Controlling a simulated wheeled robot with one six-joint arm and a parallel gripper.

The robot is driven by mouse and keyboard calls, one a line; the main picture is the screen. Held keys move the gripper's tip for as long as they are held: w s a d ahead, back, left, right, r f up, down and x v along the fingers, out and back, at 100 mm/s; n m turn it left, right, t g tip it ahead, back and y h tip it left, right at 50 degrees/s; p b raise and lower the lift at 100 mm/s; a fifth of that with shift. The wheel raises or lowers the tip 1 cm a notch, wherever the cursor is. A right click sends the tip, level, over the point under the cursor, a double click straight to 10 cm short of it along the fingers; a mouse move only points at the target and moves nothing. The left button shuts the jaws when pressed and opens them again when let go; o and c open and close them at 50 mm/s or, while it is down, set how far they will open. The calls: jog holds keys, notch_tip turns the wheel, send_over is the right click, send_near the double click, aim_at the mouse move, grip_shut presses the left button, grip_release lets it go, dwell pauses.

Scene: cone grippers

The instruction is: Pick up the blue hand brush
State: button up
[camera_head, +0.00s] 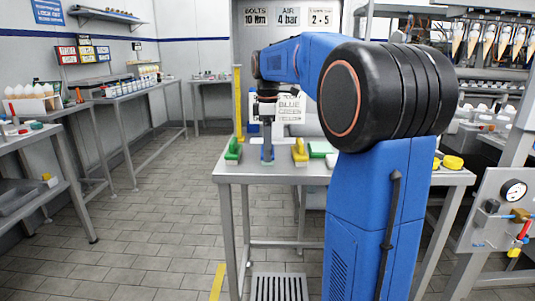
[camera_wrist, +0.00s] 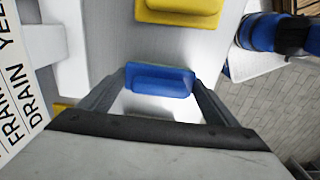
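The blue hand brush (camera_wrist: 160,80) lies between the two fingers of my gripper (camera_wrist: 161,88) in the wrist view. A finger stands close at each end of its blue body. I cannot tell whether the fingers press on it or leave a small gap. In the head view, my gripper (camera_head: 267,138) points down over the table, and the blue brush (camera_head: 267,153) shows small under it, at table height or very near it. Its underside is hidden.
A green brush (camera_head: 233,150) stands left of my gripper and a yellow one (camera_head: 300,151) right of it, both close by on the metal table (camera_head: 280,175). The yellow brush also shows in the wrist view (camera_wrist: 178,11). A lettered sign (camera_head: 291,108) stands behind.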

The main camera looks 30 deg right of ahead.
jog(key=shift+c, duration=1.4)
jog(key=shift+r, duration=0.1)
notch_tip(320, 180, up, 10)
jog(key=shift+f, duration=0.1)
